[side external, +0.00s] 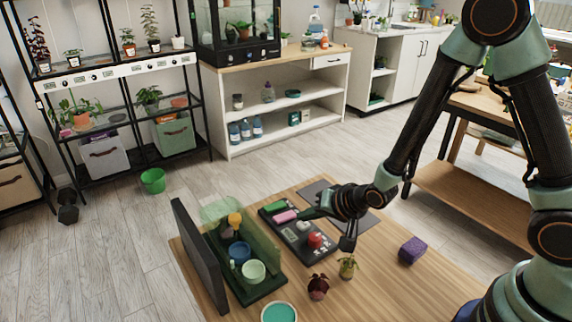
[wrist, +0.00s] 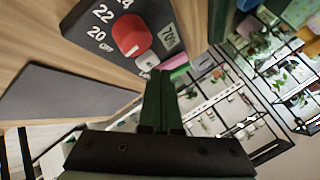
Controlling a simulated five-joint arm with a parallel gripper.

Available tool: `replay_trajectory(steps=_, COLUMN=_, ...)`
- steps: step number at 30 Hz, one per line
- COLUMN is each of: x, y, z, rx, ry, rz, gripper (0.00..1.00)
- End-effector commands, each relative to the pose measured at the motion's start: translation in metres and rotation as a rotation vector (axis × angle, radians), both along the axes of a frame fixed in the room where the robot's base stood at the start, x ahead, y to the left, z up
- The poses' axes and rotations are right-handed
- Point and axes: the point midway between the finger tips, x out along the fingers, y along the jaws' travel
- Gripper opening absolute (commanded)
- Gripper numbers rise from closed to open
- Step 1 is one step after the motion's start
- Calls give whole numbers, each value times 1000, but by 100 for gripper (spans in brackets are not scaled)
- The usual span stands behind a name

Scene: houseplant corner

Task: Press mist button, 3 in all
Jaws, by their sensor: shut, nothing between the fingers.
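A dark control panel (side external: 284,238) lies on the wooden table, with a pink button (side external: 285,216), a green button (side external: 275,207) and a red knob (side external: 315,240). I cannot read which button is for mist. My gripper (side external: 303,214) is shut and empty, its fingertips close to the pink button. In the wrist view the shut fingers (wrist: 160,74) point toward the pink button (wrist: 177,63), partly covering it; contact cannot be told. The red knob (wrist: 131,35) and a "70%" display (wrist: 169,37) show beyond.
Left of the panel is an open green-walled terrarium (side external: 263,292) with cups inside, beside an upright dark board (side external: 198,255). A purple block (side external: 411,250) lies right.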

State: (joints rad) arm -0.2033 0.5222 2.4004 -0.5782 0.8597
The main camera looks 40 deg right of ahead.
Motion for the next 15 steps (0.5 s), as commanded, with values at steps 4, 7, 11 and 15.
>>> replay_trajectory(steps=4, x=0, y=0, z=-1, rx=0, ry=0, rz=0, gripper=0)
replay_trajectory(steps=7, x=0, y=0, z=-2, rx=0, ry=1, rz=0, gripper=0)
replay_trajectory(steps=11, x=0, y=0, z=-3, rx=0, ry=1, rz=0, gripper=0)
replay_trajectory(steps=15, x=0, y=0, z=-5, rx=0, ry=0, rz=0, gripper=0)
